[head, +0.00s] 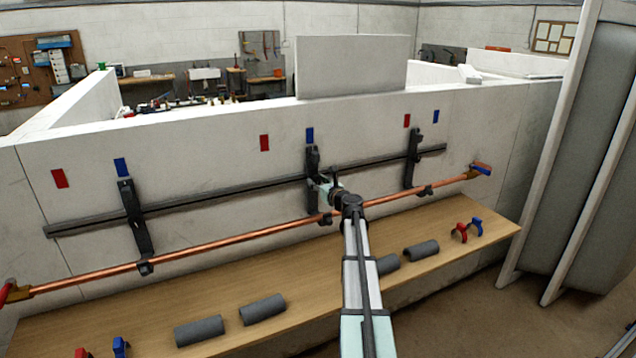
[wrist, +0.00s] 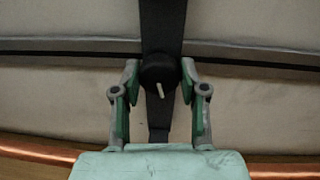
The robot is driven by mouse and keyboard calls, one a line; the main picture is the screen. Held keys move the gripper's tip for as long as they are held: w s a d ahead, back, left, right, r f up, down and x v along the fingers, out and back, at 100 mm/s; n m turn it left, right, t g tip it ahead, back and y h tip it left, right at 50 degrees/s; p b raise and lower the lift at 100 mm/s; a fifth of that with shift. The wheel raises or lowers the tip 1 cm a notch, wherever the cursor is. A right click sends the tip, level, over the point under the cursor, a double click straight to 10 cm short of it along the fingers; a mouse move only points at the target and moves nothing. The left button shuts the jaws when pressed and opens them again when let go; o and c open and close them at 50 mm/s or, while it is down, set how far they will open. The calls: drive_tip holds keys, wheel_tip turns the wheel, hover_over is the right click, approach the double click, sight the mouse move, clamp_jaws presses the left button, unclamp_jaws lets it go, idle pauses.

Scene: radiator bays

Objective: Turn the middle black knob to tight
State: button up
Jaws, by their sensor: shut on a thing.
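The middle black knob (wrist: 158,71) sits on a dark upright bracket (wrist: 162,25) in the wrist view. Its white pointer line points nearly straight down in that picture, its lower end slightly to the right. My gripper (wrist: 159,72) has one finger on each side of the knob and is shut on it. In the head view my gripper (head: 326,188) is at the middle bracket (head: 312,160), and it hides the knob there. Above that bracket are a red mark (head: 264,143) on the left and a blue mark (head: 310,135) over the bracket.
A dark rail (head: 220,198) crosses the wall behind the brackets. A copper pipe (head: 230,240) runs below it. Other brackets stand left (head: 135,220) and right (head: 411,160). The wooden bench (head: 150,315) below carries grey sleeves (head: 263,309) and red and blue clips (head: 460,232).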

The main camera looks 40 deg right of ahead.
drive_tip(key=shift+w+r, duration=0.1)
drive_tip(key=shift+r, duration=0.05)
drive_tip(key=o, duration=1.1)
drive_tip(key=s, duration=0.4)
drive_tip(key=s+a, duration=0.1)
drive_tip(key=s, duration=0.7)
drive_tip(key=shift+a, duration=0.4)
